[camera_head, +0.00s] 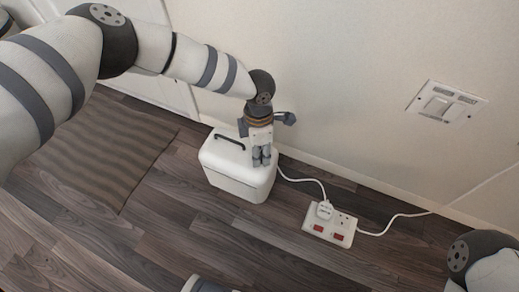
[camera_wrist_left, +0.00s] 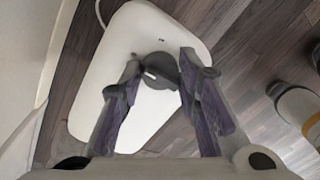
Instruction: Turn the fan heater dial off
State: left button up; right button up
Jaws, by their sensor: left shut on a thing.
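The fan heater (camera_head: 238,186) is a white box with a dark handle on top. It stands on the floor against the wall. My left gripper (camera_head: 261,160) points down at its top, beside the handle. In the left wrist view the heater's white top (camera_wrist_left: 145,30) shows, with a round dark grey dial (camera_wrist_left: 158,72) with a white mark. The two fingers of my left gripper (camera_wrist_left: 159,76) are on either side of the dial and shut on it. In the head view the gripper hides the dial. My right gripper is not in view.
A white socket strip (camera_head: 330,226) with red switches and a plug lies on the floor right of the heater, with white cables running from it. A striped mat (camera_head: 95,150) lies to the left. A switch panel (camera_head: 447,102) is on the wall.

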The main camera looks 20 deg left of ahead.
pick_arm(q)
jog(key=o, duration=1.2)
jog(key=r, duration=0.8)
jog(key=w+r, duration=0.1)
jog(key=r, duration=0.3)
jog(key=shift+a, duration=0.3)
